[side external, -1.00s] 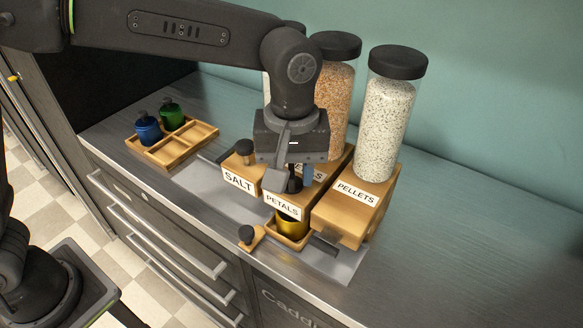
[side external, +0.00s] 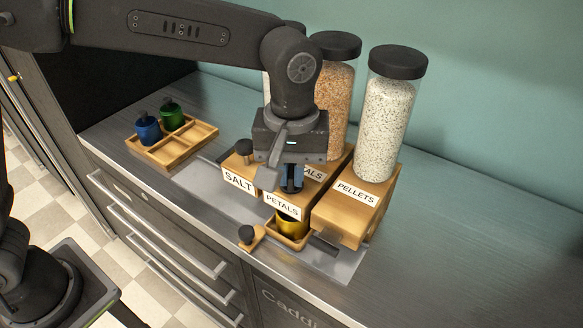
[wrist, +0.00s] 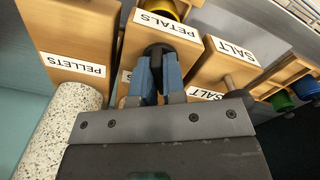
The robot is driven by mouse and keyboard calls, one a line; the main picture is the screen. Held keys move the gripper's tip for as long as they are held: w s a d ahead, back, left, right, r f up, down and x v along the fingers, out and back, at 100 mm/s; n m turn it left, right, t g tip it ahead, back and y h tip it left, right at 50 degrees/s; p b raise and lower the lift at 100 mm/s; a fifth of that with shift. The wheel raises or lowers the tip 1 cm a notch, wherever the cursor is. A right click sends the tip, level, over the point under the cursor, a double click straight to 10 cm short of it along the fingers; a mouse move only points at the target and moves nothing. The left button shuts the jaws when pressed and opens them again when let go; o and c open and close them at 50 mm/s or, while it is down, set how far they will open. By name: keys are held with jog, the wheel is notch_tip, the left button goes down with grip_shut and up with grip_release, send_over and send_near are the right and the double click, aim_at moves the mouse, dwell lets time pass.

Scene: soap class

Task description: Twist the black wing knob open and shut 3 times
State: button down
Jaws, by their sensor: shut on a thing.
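The black wing knob (wrist: 157,49) is on top of the wooden PETALS dispenser (wrist: 187,52). In the wrist view my gripper (wrist: 158,64) has its two blue fingers closed on either side of the knob. In the side view my gripper (side external: 291,184) is low over the PETALS dispenser, between the SALT and PELLETS blocks. The fingers and wrist hide most of the knob there, so its exact angle is unclear. A gold container (side external: 291,222) stands below the front of the PETALS dispenser.
The SALT block (side external: 238,180) and PELLETS block (side external: 350,205) stand close on both sides. Tall filled jars (side external: 390,120) rise behind. A wooden tray (side external: 195,142) with blue (side external: 148,130) and green (side external: 171,117) containers is at left. The counter at right is clear.

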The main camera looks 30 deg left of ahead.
aim_at(291, 170)
jog(key=m, duration=0.6)
jog(key=shift+m, duration=0.4)
jog(key=m, duration=0.5)
jog(key=shift+a+m, duration=0.1)
jog(key=shift+m, duration=0.6)
jog(key=c, duration=1.2)
grip_release()
jog(key=shift+r, duration=0.1)
notch_tip(291, 170, up, 14)
jog(key=shift+f, duration=0.2)
